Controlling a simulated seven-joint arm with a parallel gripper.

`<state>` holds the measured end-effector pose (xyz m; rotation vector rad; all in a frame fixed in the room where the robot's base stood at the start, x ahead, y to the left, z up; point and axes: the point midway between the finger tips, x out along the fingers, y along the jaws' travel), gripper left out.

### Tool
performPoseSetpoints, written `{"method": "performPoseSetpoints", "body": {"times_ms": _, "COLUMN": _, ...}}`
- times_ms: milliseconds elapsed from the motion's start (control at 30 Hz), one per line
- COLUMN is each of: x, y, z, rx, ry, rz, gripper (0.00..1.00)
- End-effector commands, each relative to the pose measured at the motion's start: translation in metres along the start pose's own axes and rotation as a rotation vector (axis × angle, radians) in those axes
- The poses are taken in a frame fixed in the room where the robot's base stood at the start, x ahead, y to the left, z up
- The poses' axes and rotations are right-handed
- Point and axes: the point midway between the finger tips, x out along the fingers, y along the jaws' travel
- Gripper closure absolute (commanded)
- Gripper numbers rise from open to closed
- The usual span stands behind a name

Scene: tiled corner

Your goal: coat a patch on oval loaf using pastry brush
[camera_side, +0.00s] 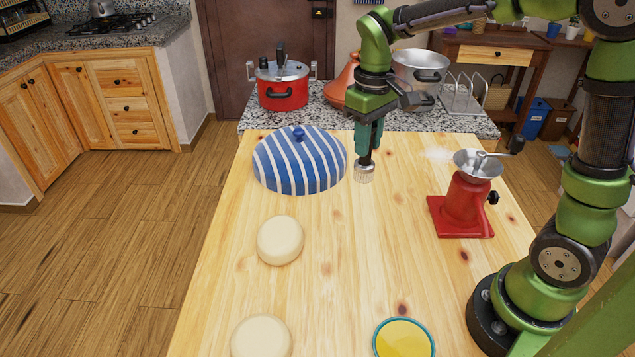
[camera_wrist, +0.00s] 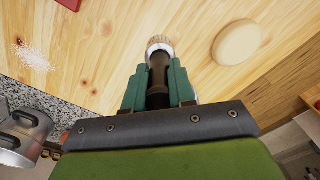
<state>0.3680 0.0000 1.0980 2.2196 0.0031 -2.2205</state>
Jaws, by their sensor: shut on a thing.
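My gripper (camera_side: 368,146) is shut on the dark handle of the pastry brush (camera_side: 364,174), bristles down, above the far part of the wooden table. In the wrist view the brush (camera_wrist: 159,45) juts out between the teal fingers of my gripper (camera_wrist: 158,80). One pale, rounded loaf (camera_side: 280,240) lies on the table, nearer the camera than the brush. A second pale loaf (camera_side: 261,338) lies at the near edge, partly cut off. I cannot tell which is the oval loaf. A teal-rimmed dish of yellow liquid (camera_side: 404,339) is at the near right. The wrist view shows one pale loaf (camera_wrist: 237,42).
A blue-and-white striped dome (camera_side: 300,165) stands left of the brush. A red grinder (camera_side: 467,202) stands to the right. White powder (camera_side: 437,154) lies near it. A red pot (camera_side: 283,94) stands on the stone counter behind. The table's middle is mostly clear.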

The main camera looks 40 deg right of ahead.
Motion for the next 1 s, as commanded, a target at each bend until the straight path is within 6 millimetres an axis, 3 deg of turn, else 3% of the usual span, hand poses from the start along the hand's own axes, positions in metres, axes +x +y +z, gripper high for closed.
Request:
{"method": "performPoseSetpoints", "body": {"times_ms": 500, "x": 0.0, "y": -0.001, "z": 0.0, "rx": 0.001, "ry": 0.0, "rz": 0.001, "gripper": 1.0}}
{"method": "performPoseSetpoints", "body": {"times_ms": 633, "x": -0.001, "y": -0.012, "z": 0.0, "rx": -0.029, "ry": -0.019, "rz": 0.02, "gripper": 1.0}}
{"method": "performPoseSetpoints", "body": {"times_ms": 767, "x": -0.002, "y": -0.05, "z": 0.006, "rx": -0.135, "ry": -0.042, "rz": 0.049, "gripper": 1.0}}
{"method": "performPoseSetpoints", "body": {"times_ms": 833, "x": -0.001, "y": -0.079, "z": 0.018, "rx": -0.209, "ry": -0.054, "rz": 0.067, "gripper": 1.0}}
{"method": "performPoseSetpoints", "body": {"times_ms": 1000, "x": 0.006, "y": -0.146, "z": 0.068, "rx": -0.315, "ry": -0.08, "rz": 0.111, "gripper": 1.0}}
